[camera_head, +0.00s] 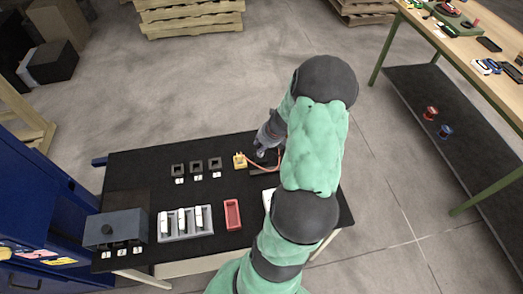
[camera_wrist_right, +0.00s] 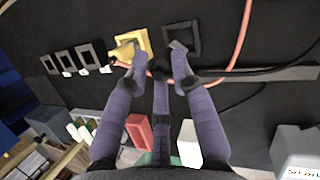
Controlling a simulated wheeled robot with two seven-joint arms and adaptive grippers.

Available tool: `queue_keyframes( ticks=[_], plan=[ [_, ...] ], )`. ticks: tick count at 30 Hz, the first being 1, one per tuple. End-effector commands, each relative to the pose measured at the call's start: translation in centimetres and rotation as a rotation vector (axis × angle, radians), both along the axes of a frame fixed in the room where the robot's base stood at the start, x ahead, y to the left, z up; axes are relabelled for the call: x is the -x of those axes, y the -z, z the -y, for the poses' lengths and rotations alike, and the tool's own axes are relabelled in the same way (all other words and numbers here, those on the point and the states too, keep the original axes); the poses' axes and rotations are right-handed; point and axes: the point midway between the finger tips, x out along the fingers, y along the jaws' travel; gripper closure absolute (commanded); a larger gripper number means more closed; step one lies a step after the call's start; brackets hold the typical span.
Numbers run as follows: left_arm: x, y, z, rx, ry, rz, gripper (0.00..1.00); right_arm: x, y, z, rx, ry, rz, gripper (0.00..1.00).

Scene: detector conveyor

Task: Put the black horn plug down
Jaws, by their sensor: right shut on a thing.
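My right gripper (camera_head: 268,147) is over the back right part of the black table, beside a yellow socket (camera_head: 239,160). In the right wrist view its purple fingers (camera_wrist_right: 160,58) are closed in around a small dark piece, the black horn plug (camera_wrist_right: 159,70), which is mostly hidden by the fingers and hard to tell from the black table. A black square frame (camera_wrist_right: 182,39) lies just beyond the right fingertip, and the yellow socket (camera_wrist_right: 131,42) beyond the left one. I cannot tell whether the plug touches the table. My left gripper is out of view.
A pink cable (camera_wrist_right: 242,45) runs behind the fingers. Several dark square frames (camera_head: 196,167) with white labels stand left of the yellow socket. A red tray (camera_head: 232,228), a grey rack (camera_head: 180,238) and a grey box (camera_head: 130,228) line the table's front.

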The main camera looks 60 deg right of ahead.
Motion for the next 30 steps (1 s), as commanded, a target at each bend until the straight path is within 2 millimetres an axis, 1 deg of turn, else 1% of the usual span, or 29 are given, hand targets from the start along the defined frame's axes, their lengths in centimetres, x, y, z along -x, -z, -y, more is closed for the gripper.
queue_keyframes(
  ticks=[3,6,9,18,22,23,24,25,30],
  plan=[
    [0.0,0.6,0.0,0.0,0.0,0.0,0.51,-0.3,1.2,0.7,0.0,0.0,0.0,1.0],
    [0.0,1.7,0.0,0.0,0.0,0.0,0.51,-0.3,2.7,0.6,0.0,-0.001,-0.001,1.0],
    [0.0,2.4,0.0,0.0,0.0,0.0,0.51,-0.3,3.8,0.6,0.001,0.001,0.0,1.0],
    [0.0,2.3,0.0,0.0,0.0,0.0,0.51,-0.3,3.8,0.6,0.001,0.001,0.0,1.0],
    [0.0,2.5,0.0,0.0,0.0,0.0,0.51,-0.3,4.1,0.6,0.001,-0.001,-0.001,1.0],
    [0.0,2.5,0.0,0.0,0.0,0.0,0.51,-0.3,4.1,0.6,0.001,-0.001,-0.001,0.72],
    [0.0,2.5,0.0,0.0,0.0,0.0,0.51,-0.3,4.1,0.6,0.001,-0.001,-0.001,0.61],
    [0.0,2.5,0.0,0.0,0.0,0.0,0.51,-0.3,4.1,0.6,0.001,-0.001,-0.001,0.52],
    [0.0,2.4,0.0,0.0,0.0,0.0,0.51,-0.3,4.1,0.6,0.0,-0.001,0.0,0.51]
  ],
)
